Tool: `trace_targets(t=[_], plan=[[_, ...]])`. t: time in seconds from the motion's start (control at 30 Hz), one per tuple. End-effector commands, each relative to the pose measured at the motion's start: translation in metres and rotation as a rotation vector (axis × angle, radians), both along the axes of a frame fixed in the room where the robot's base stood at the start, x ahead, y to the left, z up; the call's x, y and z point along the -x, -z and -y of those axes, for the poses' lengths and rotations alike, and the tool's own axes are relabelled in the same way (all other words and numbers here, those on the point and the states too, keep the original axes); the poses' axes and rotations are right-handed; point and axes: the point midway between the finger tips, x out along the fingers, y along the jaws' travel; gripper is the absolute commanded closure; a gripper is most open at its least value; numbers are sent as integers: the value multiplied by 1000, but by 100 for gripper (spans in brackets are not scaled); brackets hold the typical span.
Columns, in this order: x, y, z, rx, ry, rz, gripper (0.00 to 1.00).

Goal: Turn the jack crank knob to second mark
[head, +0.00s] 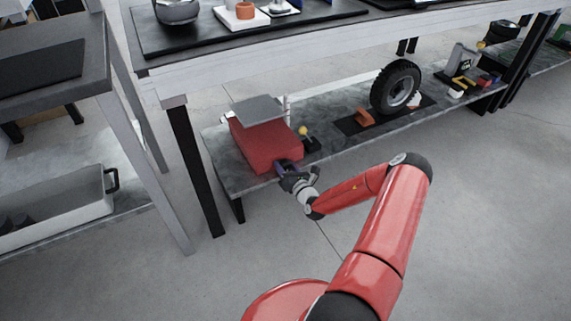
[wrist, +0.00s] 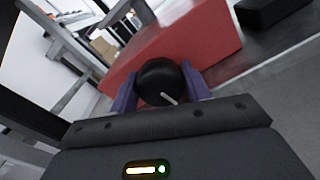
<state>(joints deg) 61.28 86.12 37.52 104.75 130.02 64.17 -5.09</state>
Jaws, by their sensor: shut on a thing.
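The jack is a red block (head: 262,146) with a grey plate (head: 257,108) above it, on the low shelf at the left. The red block also fills the upper middle of the wrist view (wrist: 185,42). A round black knob (wrist: 158,80) with a short white line stands in front of the block. My gripper (head: 286,168) is at the block's front right side. In the wrist view its purple fingers (wrist: 160,92) are shut on the knob, one on each side. Other marks around the knob cannot be made out.
A small black lever with a yellow ball (head: 303,131) stands right of the jack. Farther right on the shelf are an orange block (head: 364,117) and a tire (head: 395,87). A table leg (head: 195,170) stands left of the jack. The floor in front is clear.

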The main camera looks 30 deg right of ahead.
Motion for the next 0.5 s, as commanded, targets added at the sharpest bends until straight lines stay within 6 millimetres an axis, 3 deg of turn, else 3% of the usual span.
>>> trace_targets(t=[0.5], plan=[[0,0,1,-161,1,-4,76]])
